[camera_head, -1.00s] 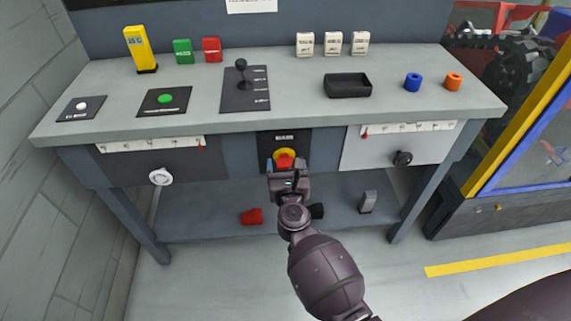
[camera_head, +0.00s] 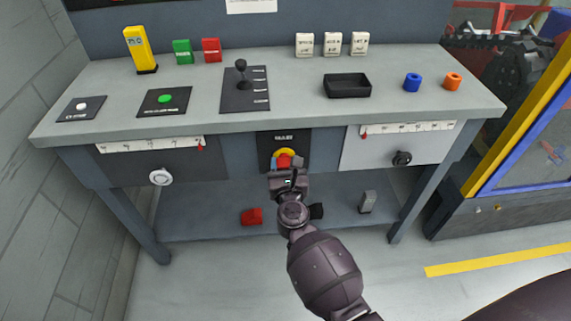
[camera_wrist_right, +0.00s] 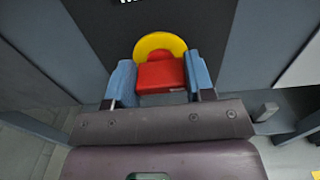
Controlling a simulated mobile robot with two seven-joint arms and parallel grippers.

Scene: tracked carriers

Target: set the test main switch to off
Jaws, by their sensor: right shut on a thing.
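The main switch is a red handle (camera_wrist_right: 160,76) on a yellow disc (camera_wrist_right: 158,43), set in a dark panel (camera_head: 268,142) on the front of the bench, below its top. My right gripper (camera_head: 286,164) reaches up to it from below. In the right wrist view its two blue-grey fingers (camera_wrist_right: 160,84) stand on either side of the red handle, shut on it. The panel's label is too blurred to read, and the gripper hides the handle's lower part in the head view. My left gripper is not in view.
The bench top (camera_head: 310,110) overhangs the switch. A drawer front with a white knob (camera_head: 160,177) is to the left, one with a dark knob (camera_head: 402,158) to the right. The lower shelf (camera_head: 210,222) holds a red block (camera_head: 251,216) and a grey block (camera_head: 367,202).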

